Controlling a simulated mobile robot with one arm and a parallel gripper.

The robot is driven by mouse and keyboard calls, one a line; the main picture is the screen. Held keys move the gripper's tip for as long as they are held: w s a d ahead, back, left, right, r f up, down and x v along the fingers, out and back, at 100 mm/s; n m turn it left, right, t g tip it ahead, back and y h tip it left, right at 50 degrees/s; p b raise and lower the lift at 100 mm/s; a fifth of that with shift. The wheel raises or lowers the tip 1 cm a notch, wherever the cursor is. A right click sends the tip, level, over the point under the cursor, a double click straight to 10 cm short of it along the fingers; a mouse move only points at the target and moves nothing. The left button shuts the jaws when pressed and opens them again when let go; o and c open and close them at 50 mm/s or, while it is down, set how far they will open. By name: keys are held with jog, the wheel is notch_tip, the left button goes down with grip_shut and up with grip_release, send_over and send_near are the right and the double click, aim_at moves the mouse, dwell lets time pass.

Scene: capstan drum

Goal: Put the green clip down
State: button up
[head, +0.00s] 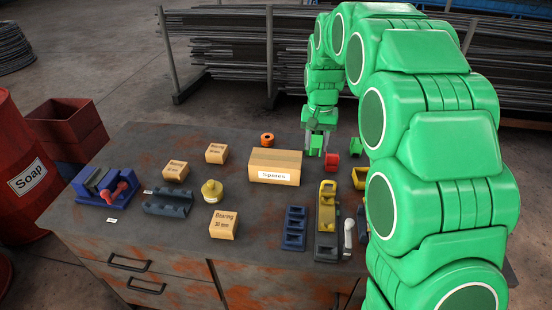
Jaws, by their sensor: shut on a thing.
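My gripper (319,132) hangs at the back of the workbench, right of the Spares box, pointing down. It is shut on the green clip (316,143), a small green piece between the grey fingers. The fingers hide part of the clip. I cannot tell whether the clip touches the bench top.
The workbench (265,237) also carries a Spares box (275,167), a red bin (331,162), a green bin (354,147) and a yellow bin (360,178). An orange ring (267,139) lies behind the box. Bearing boxes (223,225) and a vise (104,186) stand left. My arm covers the right side.

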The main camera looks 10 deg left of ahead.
jog(key=s+a+r, duration=0.2)
jog(key=s+a, duration=0.2)
jog(key=a, duration=0.4)
send_near(276, 158)
jog(key=s+r, duration=0.1)
jog(key=s+d+r, duration=0.1)
jog(key=s, duration=0.1)
jog(key=s+r, duration=0.1)
jog(key=shift+s+d, duration=0.2)
jog(key=shift+d, duration=0.05)
jog(key=w+f, duration=0.1)
jog(key=w+a+f, duration=0.1)
jog(key=f, duration=0.1)
jog(key=w+f, duration=0.2)
jog(key=shift+a+f, duration=0.1)
jog(key=shift+a, duration=0.05)
jog(key=shift+w+a+f, duration=0.1)
jog(key=shift+w+f, duration=0.1)
jog(key=shift+f, duration=1.65)
jog(key=shift+f, duration=0.15)
jog(key=o, duration=1)
